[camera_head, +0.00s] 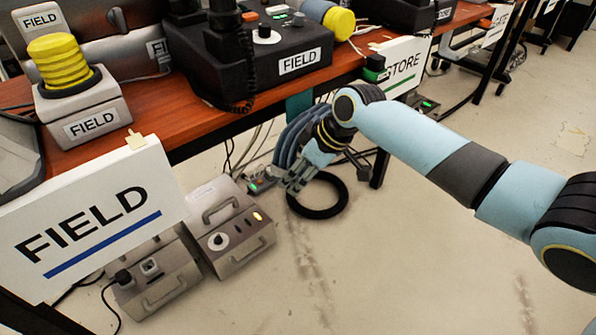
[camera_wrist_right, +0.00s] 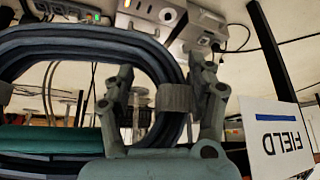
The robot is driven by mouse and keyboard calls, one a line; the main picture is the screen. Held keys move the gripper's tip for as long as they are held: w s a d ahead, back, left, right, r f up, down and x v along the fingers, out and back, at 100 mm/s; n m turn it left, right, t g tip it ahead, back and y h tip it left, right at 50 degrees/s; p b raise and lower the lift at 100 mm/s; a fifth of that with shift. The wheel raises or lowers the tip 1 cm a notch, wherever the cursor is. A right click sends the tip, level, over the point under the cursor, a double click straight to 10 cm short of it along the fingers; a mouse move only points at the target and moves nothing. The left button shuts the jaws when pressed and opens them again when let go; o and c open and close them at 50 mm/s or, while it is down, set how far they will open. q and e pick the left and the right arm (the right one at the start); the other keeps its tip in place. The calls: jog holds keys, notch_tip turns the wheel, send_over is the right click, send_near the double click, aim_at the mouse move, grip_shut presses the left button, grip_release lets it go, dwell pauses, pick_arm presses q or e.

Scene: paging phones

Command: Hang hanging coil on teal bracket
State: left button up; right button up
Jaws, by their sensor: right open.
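The hanging coil (camera_head: 292,136), a bundle of blue-grey cable loops, is below the table edge in the head view, partly behind my right wrist. The teal bracket (camera_head: 299,104) is at the table's front edge just above it. My right gripper (camera_head: 297,182) points down in front of the coil and is open. In the right wrist view the coil (camera_wrist_right: 75,42) fills the upper left. Its right side passes between the fingers of my gripper (camera_wrist_right: 160,98); firm contact cannot be told. A teal surface (camera_wrist_right: 50,138) lies low at left there. My left gripper is out of view.
A black ring (camera_head: 338,209) lies on the floor below the gripper. Grey metal boxes (camera_head: 232,240) stand left of it. Open floor lies to the right.

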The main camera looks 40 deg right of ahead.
jog(key=v, duration=1.2)
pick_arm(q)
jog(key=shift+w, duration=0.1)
pick_arm(e)
jog(key=shift+s, duration=0.1)
jog(key=s+f+m+g+h+p, duration=0.25)
jog(key=s+f+m+p, duration=0.35)
jog(key=s+f, duration=1.35)
pick_arm(q)
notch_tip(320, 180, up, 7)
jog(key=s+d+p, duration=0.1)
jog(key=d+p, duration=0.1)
jog(key=p, duration=0.1)
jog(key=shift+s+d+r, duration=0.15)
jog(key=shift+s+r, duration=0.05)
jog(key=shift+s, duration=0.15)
pick_arm(e)
jog(key=s+a+f, duration=0.1)
jog(key=s+f, duration=0.3)
jog(key=s, duration=0.4)
jog(key=s+f+g+h, duration=0.1)
jog(key=s+f, duration=0.3)
jog(key=s, duration=0.4)
jog(key=s+a+f+g, duration=0.1)
jog(key=s+f, duration=0.4)
jog(key=s, duration=0.2)
jog(key=shift+s+a+n, duration=0.3)
jog(key=shift+s+a, duration=0.05)
jog(key=shift+s, duration=0.05)
